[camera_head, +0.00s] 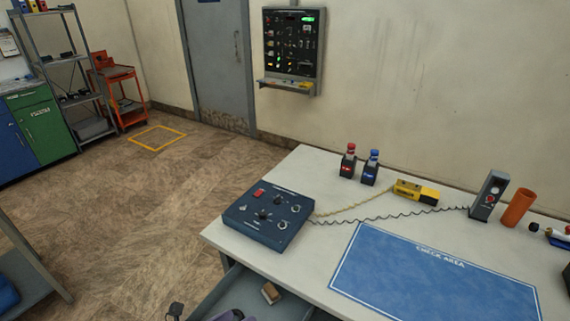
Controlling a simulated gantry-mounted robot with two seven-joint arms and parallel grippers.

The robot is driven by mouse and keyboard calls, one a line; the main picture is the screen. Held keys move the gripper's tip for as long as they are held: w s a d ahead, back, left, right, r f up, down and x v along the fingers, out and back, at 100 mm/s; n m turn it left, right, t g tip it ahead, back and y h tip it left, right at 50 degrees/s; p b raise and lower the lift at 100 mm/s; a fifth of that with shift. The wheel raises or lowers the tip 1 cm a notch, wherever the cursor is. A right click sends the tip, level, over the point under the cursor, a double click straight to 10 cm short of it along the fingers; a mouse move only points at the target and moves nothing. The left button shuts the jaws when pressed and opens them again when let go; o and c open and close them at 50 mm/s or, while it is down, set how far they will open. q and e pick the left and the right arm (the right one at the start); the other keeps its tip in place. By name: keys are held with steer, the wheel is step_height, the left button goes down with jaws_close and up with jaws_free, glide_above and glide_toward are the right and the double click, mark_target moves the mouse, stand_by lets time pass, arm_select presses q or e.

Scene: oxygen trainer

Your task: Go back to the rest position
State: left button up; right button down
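A blue mat marked "CHECK AREA" (430,275) lies at the table's front. A small dark thing (175,310) shows at the bottom edge; I cannot tell what it is.
On the table stand a red-topped device (348,162), a blue-topped device (370,168), a yellow device (416,191), a grey unit (489,196) and an orange cup (518,208). Coiled cords cross the top. An open drawer (240,295) juts out below.

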arm_select(q)
steer(key=s+d+r+n+y+p, duration=0.15)
steer(key=s+n+y, duration=0.4)
steer(key=n, duration=1.15)
steer(key=s+a+f+n+g+y+p, duration=0.1)
steer(key=s+a+f+n+g+y, duration=0.15)
steer(key=s+a+n, duration=0.45)
steer(key=s+a+f+n+g+y+p, duration=0.1)
steer(key=s+a+f+n+g+p, duration=0.2)
steer(key=s+n, duration=0.75)
step_height(320, 180, up, 38)
steer(key=a+p, duration=0.1)
steer(key=p, duration=3.5)
arm_select(e)
step_height(320, 180, up, 42)
arm_select(q)
step_height(320, 180, down, 58)
steer(key=b, duration=5.7)
steer(key=shift+a+n+g+y, duration=0.15)
steer(key=shift+n+g+y, duration=0.2)
steer(key=shift+n, duration=0.1)
arm_select(e)
step_height(320, 180, down, 58)
steer(key=shift+s+a, duration=0.25)
steer(key=shift+a, duration=0.1)
